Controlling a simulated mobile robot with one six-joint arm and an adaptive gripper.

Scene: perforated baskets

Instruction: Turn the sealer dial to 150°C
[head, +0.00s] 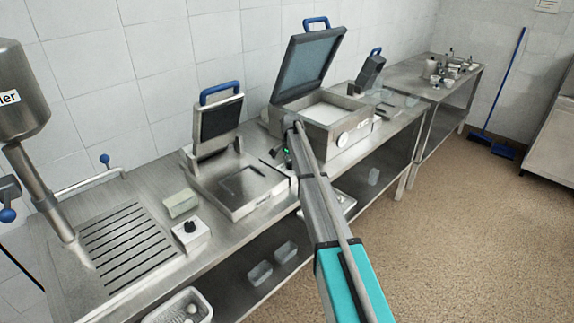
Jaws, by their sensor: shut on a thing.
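A large box-shaped machine (312,126) stands open on the steel bench with its lid raised. Its front face carries a pale round dial (342,140) and a small label. A smaller press (240,206) stands to its left, also open, with a blue handle on its raised plate. I cannot tell for certain which one is the sealer, and the dial marks are too small to read. My gripper (281,153) is between the two machines, near the right rear of the smaller press. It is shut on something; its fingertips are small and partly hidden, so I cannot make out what.
A white control box with a black knob (191,233) and a pale green block (181,204) sit left of the press. A slotted drain (128,243) and steel mixer (22,100) are farther left. A second table (428,92) stands beyond.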

